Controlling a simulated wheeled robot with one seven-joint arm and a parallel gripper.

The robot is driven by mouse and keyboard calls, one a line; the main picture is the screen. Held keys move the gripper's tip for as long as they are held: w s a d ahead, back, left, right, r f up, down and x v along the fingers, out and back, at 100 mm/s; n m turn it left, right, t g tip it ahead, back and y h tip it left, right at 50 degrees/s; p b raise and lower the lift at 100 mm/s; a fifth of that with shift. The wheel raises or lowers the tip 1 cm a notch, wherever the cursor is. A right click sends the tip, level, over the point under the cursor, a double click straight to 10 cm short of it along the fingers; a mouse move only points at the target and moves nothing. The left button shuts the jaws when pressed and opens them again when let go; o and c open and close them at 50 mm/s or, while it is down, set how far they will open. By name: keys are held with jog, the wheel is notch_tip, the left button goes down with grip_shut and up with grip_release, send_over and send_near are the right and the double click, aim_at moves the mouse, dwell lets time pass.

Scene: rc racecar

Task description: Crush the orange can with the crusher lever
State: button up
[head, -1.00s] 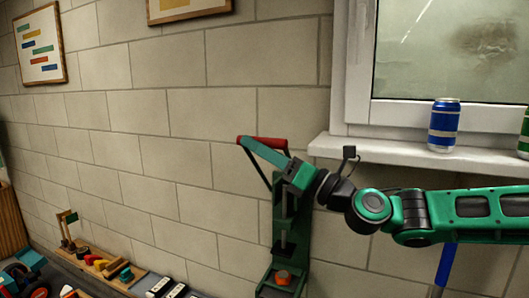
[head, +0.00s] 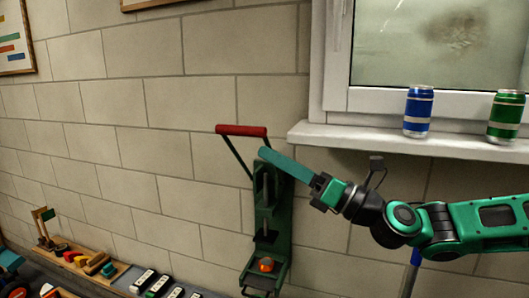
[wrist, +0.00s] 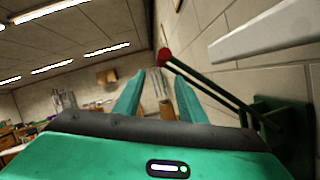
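The can crusher (head: 266,215) is a tall green device against the wall. Its lever has a red handle (head: 242,131) at the top, on two dark bars. The orange can (head: 266,264) sits low in the crusher's base; only a short orange part shows. My gripper (head: 264,154) points left, just below and right of the red handle, in front of the crusher's top. In the wrist view, the two teal fingers of my gripper (wrist: 159,95) are apart with nothing between them. The red handle (wrist: 164,56) shows there end-on, beyond and above the fingers, and its bars run right.
A blue can (head: 418,112) and a green can (head: 506,116) stand on the windowsill (head: 390,143) above my arm. A wooden tray of coloured pieces (head: 85,261) and several small black-and-white items (head: 158,286) lie at the lower left. The wall left of the crusher is clear.

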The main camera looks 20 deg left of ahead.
jog(key=shift+d+f, duration=0.15)
jog(key=shift+d, duration=0.25)
jog(key=shift+c, duration=0.2)
